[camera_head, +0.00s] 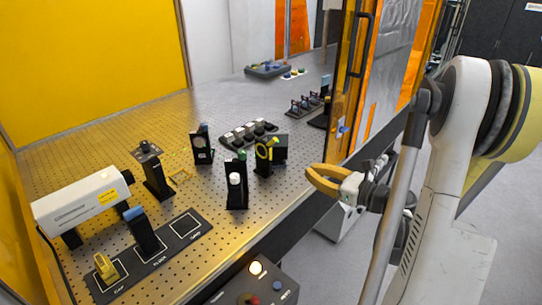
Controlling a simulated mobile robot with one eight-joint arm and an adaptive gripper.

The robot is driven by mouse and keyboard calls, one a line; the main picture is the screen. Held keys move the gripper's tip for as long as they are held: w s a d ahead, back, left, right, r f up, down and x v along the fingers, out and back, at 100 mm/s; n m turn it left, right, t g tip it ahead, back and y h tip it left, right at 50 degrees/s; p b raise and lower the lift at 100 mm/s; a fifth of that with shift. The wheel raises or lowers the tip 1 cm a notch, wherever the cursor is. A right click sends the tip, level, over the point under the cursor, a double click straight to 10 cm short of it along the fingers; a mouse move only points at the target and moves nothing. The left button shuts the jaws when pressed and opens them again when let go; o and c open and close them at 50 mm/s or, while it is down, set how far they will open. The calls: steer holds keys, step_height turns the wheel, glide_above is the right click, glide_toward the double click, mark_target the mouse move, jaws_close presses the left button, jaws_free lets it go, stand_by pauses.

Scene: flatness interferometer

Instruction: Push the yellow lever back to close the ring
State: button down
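A black mount (263,168) with a yellow ring-shaped part (262,151) stands near the right edge of the perforated optical table. A small yellow piece sticks up at its top right; I cannot tell for sure whether this is the lever, nor how far the ring is open. My gripper (310,178), with orange-yellow fingers, is to the right of the mount, just past the table edge, and apart from it. The fingers look like a narrow loop with nothing visible in them; their tips are too small to tell whether they meet.
A black post with a white knob (235,190) stands just left of the mount, and another post (202,146) behind. A white instrument (82,203) and labelled tray (185,226) are at left. An orange door panel (352,130) rises behind my gripper. A control box (250,286) is at the front.

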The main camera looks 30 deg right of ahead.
steer(key=shift+d, duration=0.15)
steer(key=b, duration=0.2)
glide_toward(271, 145)
steer(key=w+a+f, duration=0.1)
steer(key=w+f, duration=0.3)
steer(key=shift+w+a+r, duration=0.3)
steer(key=shift+w+r, duration=0.25)
steer(key=shift+r, duration=0.15)
steer(key=shift+w+a+r, duration=0.25)
steer(key=shift+w+r, duration=0.3)
steer(key=shift+r, duration=0.15)
steer(key=shift+r, duration=0.15)
steer(key=shift+w+r+g+p, duration=0.1)
steer(key=shift+r+g+p, duration=0.15)
steer(key=shift+p, duration=0.2)
